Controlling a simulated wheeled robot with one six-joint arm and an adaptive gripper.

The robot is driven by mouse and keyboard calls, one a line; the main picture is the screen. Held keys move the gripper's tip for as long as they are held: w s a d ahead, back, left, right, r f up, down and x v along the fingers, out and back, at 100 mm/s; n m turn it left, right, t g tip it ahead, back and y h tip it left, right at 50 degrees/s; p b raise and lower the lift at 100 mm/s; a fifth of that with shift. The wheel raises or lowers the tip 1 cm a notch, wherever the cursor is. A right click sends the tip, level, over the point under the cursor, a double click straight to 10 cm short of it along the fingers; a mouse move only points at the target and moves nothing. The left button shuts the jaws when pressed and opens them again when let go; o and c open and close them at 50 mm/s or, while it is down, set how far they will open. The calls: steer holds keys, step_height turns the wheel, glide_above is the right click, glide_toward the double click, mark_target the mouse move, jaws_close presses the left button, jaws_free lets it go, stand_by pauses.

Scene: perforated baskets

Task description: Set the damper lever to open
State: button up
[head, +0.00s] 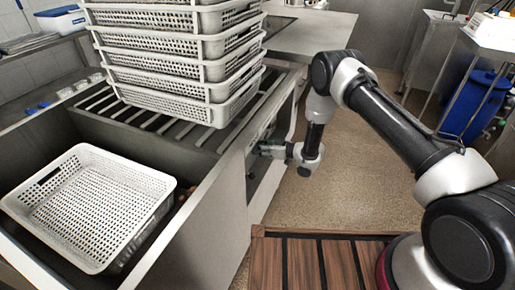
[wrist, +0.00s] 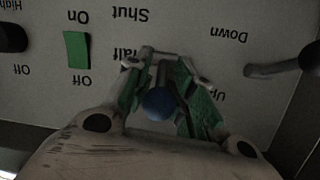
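In the wrist view the panel's writing appears upside down. A lever with a round blue knob (wrist: 159,105) stands between the fingers of my gripper (wrist: 160,92), near the labels "Shut" and "Half"; this looks like the damper lever. Its third label is hidden, and I cannot tell exactly which mark the lever points to. The green-padded fingers are spread on both sides of the knob, with gaps showing. In the head view my gripper (head: 268,150) is at the side of the steel unit, and the lever cannot be made out there.
The panel also has a green switch (wrist: 77,50) marked On and Off, a black knob (wrist: 12,38) at the left, and a grey lever (wrist: 272,70) near "Up" and "Down". Floor (head: 340,190) is clear.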

steer(key=shift+a, duration=0.1)
steer(key=v, duration=1.2)
steer(key=shift+w, duration=0.1)
